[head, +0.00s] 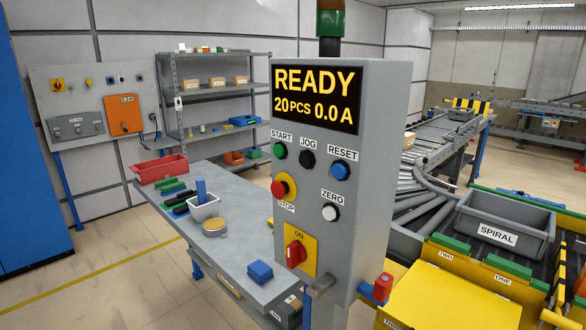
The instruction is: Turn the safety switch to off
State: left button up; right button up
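The safety switch is a red rotary knob (295,253) on a yellow plate (310,262), low on the front of the grey control pillar (383,150). The word ON is readable at the top of the plate, above the knob. The knob's handle looks roughly upright; its exact angle is hard to tell at this size. No OFF label is readable. The display (316,100) above reads READY, 20 PCS, 0.0 A. Neither of my grippers is in view.
Buttons sit above the switch: green START (280,150), black JOG (307,158), blue RESET (340,171), white ZERO (330,213) and red STOP (279,188). A workbench (236,250) stands left; a conveyor (432,150) and yellow box (440,298) right.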

aim_at(295, 254)
jog(key=u, duration=1.85)
jog(key=i, duration=2.05)
jog(key=z, duration=3.4)
